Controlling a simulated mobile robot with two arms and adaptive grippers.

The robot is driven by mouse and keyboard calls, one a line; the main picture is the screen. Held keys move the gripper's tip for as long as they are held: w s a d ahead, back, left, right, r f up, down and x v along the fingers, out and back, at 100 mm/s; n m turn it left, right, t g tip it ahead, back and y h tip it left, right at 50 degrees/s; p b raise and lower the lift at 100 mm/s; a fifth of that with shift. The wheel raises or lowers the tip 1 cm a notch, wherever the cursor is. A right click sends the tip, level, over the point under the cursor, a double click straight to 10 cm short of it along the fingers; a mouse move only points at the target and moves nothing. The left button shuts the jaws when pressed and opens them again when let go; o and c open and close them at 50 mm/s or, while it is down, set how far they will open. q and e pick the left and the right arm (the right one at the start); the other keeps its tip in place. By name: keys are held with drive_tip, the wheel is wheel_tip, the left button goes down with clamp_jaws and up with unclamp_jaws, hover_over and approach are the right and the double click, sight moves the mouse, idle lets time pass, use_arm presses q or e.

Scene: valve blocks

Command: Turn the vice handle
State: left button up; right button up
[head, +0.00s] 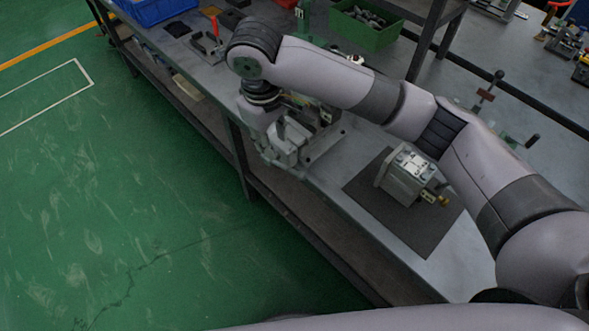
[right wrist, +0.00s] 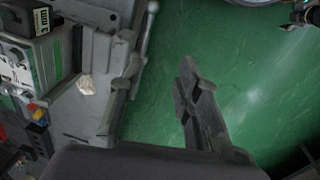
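The grey vice (head: 325,145) stands at the front edge of the workbench, partly hidden behind my right arm and gripper. In the right wrist view its grey body (right wrist: 92,112) fills the left side. A thin pale bar, which looks like the vice handle (right wrist: 148,32), runs upright beside the left finger. My right gripper (head: 283,157) is at the front of the vice, over the bench edge. In the right wrist view the right gripper (right wrist: 160,68) is open, its fingers apart with green floor between them. I cannot tell whether a finger touches the bar. My left gripper is not in view.
A metal valve block (head: 404,176) with a brass fitting sits on a dark mat (head: 430,228) right of the vice. A green bin (head: 366,30) and a blue bin (head: 158,12) stand further back. The green floor (head: 130,190) before the bench is clear.

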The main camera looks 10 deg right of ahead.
sight(292, 170)
drive_tip(key=shift+h, duration=0.5)
drive_tip(key=d+f, duration=0.1)
drive_tip(key=f, duration=0.4)
drive_tip(key=w+d+f+p, duration=0.1)
drive_tip(key=f, duration=0.4)
drive_tip(key=w+d+f+p, duration=0.1)
drive_tip(key=d+f, duration=0.1)
drive_tip(key=f, duration=0.3)
drive_tip(key=shift+f, duration=0.35)
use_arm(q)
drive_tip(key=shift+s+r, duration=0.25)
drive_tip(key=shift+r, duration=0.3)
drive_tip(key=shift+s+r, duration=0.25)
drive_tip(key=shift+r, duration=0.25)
use_arm(e)
drive_tip(key=shift+c, duration=0.2)
clamp_jaws()
